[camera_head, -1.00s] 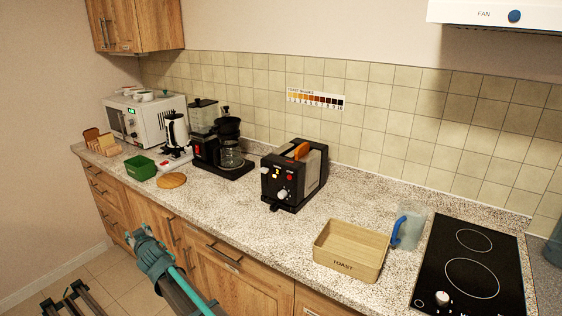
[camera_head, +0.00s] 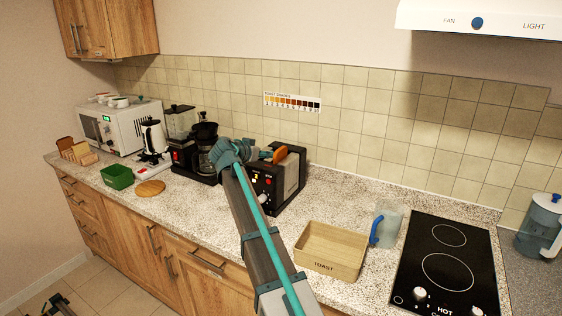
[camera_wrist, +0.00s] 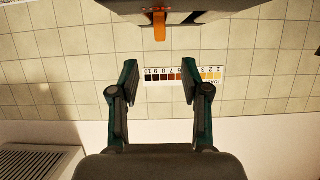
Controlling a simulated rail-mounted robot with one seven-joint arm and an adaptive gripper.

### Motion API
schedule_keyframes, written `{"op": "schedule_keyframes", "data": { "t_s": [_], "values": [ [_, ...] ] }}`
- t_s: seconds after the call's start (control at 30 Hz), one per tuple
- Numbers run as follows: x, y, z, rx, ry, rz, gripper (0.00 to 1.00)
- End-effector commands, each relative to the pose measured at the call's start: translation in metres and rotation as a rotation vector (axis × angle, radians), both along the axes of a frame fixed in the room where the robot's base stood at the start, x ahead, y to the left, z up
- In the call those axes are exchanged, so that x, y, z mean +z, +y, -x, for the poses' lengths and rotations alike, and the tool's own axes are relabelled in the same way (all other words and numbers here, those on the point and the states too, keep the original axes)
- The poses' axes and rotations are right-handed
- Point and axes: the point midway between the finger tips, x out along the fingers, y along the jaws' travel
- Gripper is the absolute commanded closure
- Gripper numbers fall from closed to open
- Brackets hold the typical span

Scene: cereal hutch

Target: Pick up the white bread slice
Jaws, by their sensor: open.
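A wooden rack (camera_head: 86,160) at the far left of the counter holds a brown bread slice (camera_head: 65,143) and a paler slice (camera_head: 79,149) that looks like the white bread. The rack is not in the wrist view. My gripper (camera_wrist: 159,85) is open and empty, its two fingers spread apart in the wrist view. In the head view my arm reaches up in front of the black toaster (camera_head: 290,178), well to the right of the rack.
A wooden toast box (camera_head: 330,250), a jug (camera_head: 388,222) and a hob (camera_head: 447,262) are at right.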

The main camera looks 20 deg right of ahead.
Motion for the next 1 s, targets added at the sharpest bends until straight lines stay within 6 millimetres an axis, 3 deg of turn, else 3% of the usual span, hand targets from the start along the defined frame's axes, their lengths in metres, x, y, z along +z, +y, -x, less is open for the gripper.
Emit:
{"op": "schedule_keyframes", "data": {
  "t_s": [0.33,0.57,1.0],
  "values": [
    [-0.013,-0.034,-0.024,-0.005,0.0,0.0,0.53],
    [-0.02,-0.044,-0.032,-0.002,0.0,0.0,0.53],
    [-0.038,-0.08,-0.058,-0.002,0.001,0.0,0.53]
  ]
}}
